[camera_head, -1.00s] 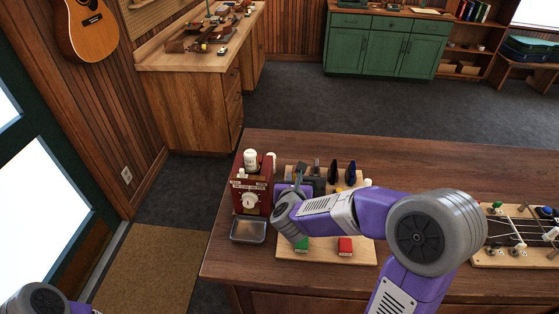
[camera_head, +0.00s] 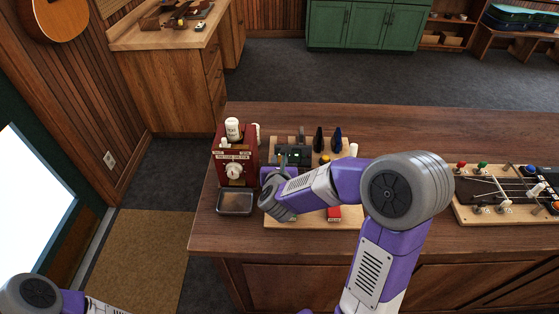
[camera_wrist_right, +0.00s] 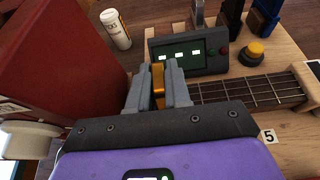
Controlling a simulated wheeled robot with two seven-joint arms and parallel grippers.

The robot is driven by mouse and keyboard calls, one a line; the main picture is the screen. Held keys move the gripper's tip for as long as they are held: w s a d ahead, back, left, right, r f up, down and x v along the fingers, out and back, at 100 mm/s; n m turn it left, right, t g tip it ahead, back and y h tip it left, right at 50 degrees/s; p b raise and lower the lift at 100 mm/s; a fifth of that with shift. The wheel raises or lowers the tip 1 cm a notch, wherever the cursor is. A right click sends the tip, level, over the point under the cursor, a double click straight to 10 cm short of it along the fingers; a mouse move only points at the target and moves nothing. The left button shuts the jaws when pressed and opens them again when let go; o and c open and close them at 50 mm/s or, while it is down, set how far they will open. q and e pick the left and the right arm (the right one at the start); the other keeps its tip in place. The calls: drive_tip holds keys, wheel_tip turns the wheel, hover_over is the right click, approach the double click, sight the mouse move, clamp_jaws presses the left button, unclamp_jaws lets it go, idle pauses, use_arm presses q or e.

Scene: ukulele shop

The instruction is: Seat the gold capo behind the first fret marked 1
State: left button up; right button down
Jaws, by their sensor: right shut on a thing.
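The gold capo (camera_wrist_right: 158,84) shows in the right wrist view between the grey fingers of my right gripper (camera_wrist_right: 159,76), which is shut on it. Past the fingers, to their right, runs a dark fretboard (camera_wrist_right: 250,92) with metal frets and strings. A tag marked 5 (camera_wrist_right: 268,136) sits at its near side; I see no tag marked 1. The fingers hide whether the capo touches the neck. In the head view my right gripper (camera_head: 282,162) is over the left part of the wooden board (camera_head: 300,221), mostly hidden by its wrist. My left arm enters bottom left; its gripper is out of frame.
A red box with a dial (camera_head: 234,153) and a metal tray (camera_head: 235,202) stand just left of the board. A screen device (camera_wrist_right: 188,54), a yellow button (camera_wrist_right: 254,49) and upright black (camera_head: 318,139) and blue (camera_head: 337,140) items are behind. Another board (camera_head: 508,196) lies right.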

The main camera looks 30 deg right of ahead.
idle(0.7)
drive_tip(key=shift+s+b, duration=0.1)
drive_tip(key=shift+b, duration=0.4)
idle(0.4)
drive_tip(key=shift+b, duration=0.4)
drive_tip(key=shift+f+b, duration=0.6)
drive_tip(key=shift+b, duration=0.15)
drive_tip(key=c, duration=1.4)
unclamp_jaws()
drive_tip(key=shift+o, duration=0.2)
